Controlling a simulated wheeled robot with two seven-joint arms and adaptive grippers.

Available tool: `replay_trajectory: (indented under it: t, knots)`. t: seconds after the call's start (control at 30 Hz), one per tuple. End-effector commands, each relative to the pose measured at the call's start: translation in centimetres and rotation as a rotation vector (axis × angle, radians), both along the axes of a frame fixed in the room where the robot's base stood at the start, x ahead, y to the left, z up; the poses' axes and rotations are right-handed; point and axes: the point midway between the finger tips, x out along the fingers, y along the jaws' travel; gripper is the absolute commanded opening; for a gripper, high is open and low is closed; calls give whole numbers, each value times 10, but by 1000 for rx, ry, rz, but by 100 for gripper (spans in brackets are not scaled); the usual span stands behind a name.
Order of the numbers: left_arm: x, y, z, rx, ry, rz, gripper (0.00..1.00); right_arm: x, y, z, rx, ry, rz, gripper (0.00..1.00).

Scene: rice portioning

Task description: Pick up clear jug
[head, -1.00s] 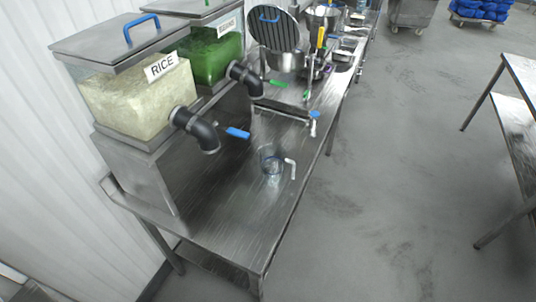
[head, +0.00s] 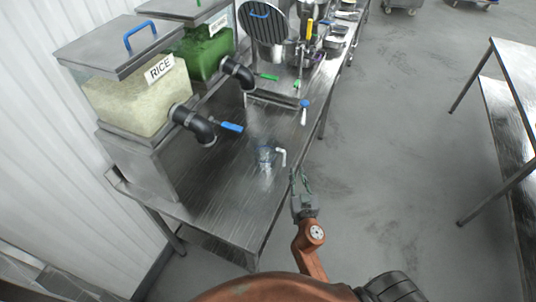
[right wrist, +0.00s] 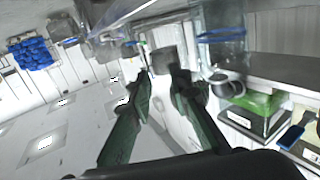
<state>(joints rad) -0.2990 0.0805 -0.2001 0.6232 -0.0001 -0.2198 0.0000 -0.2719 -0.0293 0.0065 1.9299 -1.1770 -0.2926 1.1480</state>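The clear jug (head: 265,153) stands on the steel table (head: 222,205) near its right edge. Its pale handle (head: 282,156) points right, towards my gripper. My right gripper (head: 298,178) is just off the table's right edge, apart from the jug and its handle. In the right wrist view, the picture is tilted over and the two green fingers are spread with nothing between their tips (right wrist: 161,76). The clear jug with a blue band (right wrist: 221,37) shows there at the upper right, beside the fingers. My left gripper is not in view.
The rice dispenser (head: 135,98) with a black spout (head: 194,124) and blue lever (head: 231,127) stands left of the jug. A green-filled dispenser (head: 205,54) is behind it. Pans and utensils crowd the table's far end. Open floor lies right, before another table (head: 513,70).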

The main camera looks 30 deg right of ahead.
Motion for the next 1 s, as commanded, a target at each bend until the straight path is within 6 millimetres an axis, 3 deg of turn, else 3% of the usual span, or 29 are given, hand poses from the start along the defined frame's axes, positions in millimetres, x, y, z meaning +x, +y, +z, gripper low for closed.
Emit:
replay_trajectory:
  t: [0.1, 0.2, 0.73, 1.0]
  knots:
    - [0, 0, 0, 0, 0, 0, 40, 14, 20, 5, -4, -34, 60, 18]
    - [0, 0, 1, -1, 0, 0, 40, 24, 27, 6, -4, -44, 85, 18]
    - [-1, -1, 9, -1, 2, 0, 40, 85, 8, 0, -6, -45, 89, 18]
    - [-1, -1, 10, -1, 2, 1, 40, 93, 5, -1, -3, -44, 88, 18]
